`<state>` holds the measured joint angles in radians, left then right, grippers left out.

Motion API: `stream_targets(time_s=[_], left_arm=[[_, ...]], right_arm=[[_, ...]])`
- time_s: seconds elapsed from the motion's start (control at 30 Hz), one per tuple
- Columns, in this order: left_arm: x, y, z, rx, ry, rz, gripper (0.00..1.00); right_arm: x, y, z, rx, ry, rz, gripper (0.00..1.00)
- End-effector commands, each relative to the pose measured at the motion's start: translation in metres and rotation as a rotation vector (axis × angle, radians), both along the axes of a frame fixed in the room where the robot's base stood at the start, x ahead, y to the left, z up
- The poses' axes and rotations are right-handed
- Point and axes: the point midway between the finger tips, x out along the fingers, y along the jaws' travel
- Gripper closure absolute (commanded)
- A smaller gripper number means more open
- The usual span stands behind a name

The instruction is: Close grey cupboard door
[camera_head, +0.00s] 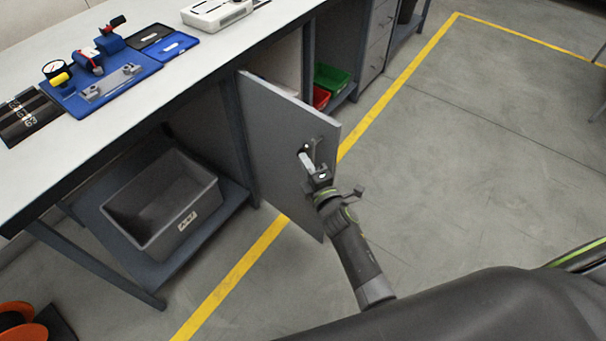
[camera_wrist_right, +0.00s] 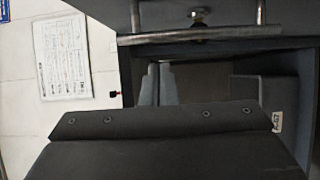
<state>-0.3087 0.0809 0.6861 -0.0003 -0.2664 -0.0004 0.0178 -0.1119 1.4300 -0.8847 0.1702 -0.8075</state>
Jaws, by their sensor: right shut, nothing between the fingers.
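The grey cupboard door (camera_head: 282,140) stands open under the workbench, swung out over the floor. Its dark handle (camera_head: 321,150) is near the door's free upper edge. My right gripper (camera_head: 307,160) is shut and empty, with its fingertips close to the door face beside the handle. I cannot tell whether they touch. In the right wrist view, a grey bar (camera_wrist_right: 195,36), probably the handle, crosses the top. The shut fingers (camera_wrist_right: 158,84) show beyond the dark gripper body. My left gripper is not in view.
The workbench top (camera_head: 60,165) carries a blue fixture board (camera_head: 105,85) and other tools. A grey bin (camera_head: 165,205) sits on the lower shelf, left of the door. Green (camera_head: 331,77) and red (camera_head: 320,97) bins are behind the door. The floor at right is clear.

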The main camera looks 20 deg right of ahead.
Motion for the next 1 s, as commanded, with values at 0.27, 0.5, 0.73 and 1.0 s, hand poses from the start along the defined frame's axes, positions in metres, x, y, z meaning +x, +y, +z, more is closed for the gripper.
stream_targets(time_s=[0.27,0.5,0.73,1.0], left_arm=[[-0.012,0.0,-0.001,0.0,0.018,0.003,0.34],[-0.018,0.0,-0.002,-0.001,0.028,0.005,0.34],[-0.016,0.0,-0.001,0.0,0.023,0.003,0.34],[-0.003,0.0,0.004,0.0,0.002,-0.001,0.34]], right_arm=[[0.006,-0.015,0.0,0.001,0.0,0.0,1.0],[0.006,-0.015,0.0,0.002,0.0,0.0,1.0],[0.007,-0.019,0.001,-0.002,0.0,0.01,1.0],[0.017,-0.045,0.002,-0.006,-0.001,0.072,1.0]])
